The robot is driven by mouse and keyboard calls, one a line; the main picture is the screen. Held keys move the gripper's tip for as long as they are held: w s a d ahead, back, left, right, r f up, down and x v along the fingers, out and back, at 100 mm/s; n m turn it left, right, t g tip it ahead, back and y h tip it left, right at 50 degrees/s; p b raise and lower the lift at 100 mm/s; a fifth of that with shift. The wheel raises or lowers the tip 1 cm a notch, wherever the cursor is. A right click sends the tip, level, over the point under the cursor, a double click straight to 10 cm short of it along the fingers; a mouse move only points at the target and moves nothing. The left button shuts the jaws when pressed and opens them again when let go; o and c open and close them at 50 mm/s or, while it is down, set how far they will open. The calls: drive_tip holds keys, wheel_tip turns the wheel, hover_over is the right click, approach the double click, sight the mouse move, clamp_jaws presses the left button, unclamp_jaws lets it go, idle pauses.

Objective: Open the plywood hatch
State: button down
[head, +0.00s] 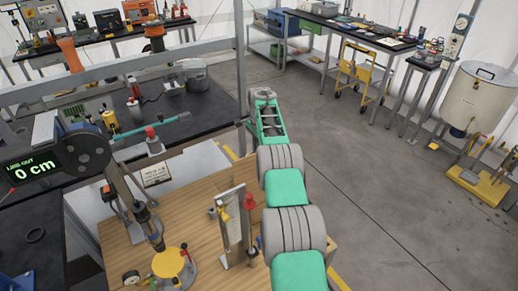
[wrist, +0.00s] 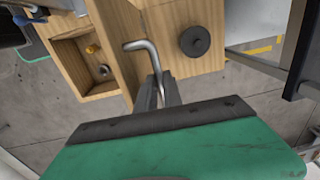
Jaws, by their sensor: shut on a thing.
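In the wrist view, a plywood piece (wrist: 178,14) bears a bent grey metal rod (wrist: 142,45) and a round black knob (wrist: 194,41). I take this plywood to be the hatch or part of its box; which panel is the hatch I cannot tell. My gripper (wrist: 159,82) has its narrow dark fingers shut on the lower end of the bent rod. The green and black gripper body fills the bottom of the wrist view. In the head view my green arm reaches away, and the gripper and the hatch cannot be made out.
Left of the rod in the wrist view is an open wooden compartment (wrist: 78,62) with a yellow item and a small ring. In the head view, a wooden bench top (head: 205,237) with upright fittings stands left of my arm. Grey floor (head: 345,170) lies open to the right.

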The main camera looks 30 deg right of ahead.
drive_tip(key=shift+s+a+f, duration=0.2)
drive_tip(key=shift+f, duration=0.4)
drive_tip(key=c, duration=1.8)
unclamp_jaws()
drive_tip(key=shift+w, duration=0.1)
drive_tip(key=shift+o, duration=0.9)
drive_tip(key=shift+w+r, duration=0.1)
drive_tip(key=shift+o, duration=0.6)
drive_tip(key=shift+d+r, duration=0.15)
drive_tip(key=shift+r, duration=0.05)
